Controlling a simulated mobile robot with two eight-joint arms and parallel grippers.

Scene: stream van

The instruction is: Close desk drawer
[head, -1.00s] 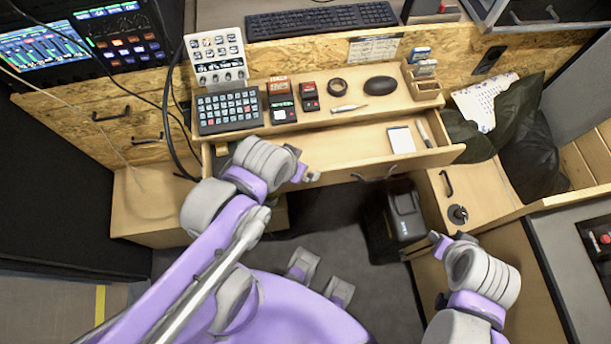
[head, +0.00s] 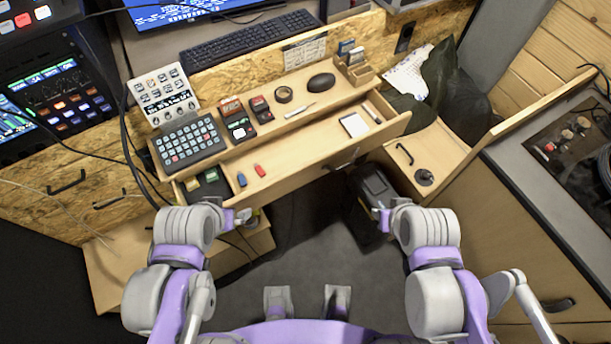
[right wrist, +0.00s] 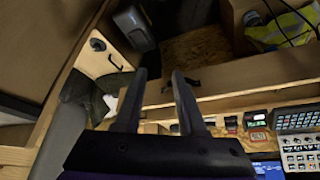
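The desk drawer (head: 305,148) is pulled out below the desk's shelf in the head view, and its inside shows. It holds a white notepad (head: 354,125), a pen, small red and blue items and dark items at its left end. Its dark handle (head: 345,162) is on the front face. My left gripper (head: 237,217) is in front of the drawer's left part, apart from it; its fingers are too small to read. My right gripper (head: 380,216) is in front of the drawer's right part. In the right wrist view its fingers (right wrist: 157,82) are apart and empty.
A dark bin-like box (head: 372,190) stands on the floor under the drawer's right end. A side cabinet with a handle (head: 404,153) adjoins on the right. A keypad (head: 187,142) and small devices sit on the shelf above. The floor between my arms is clear.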

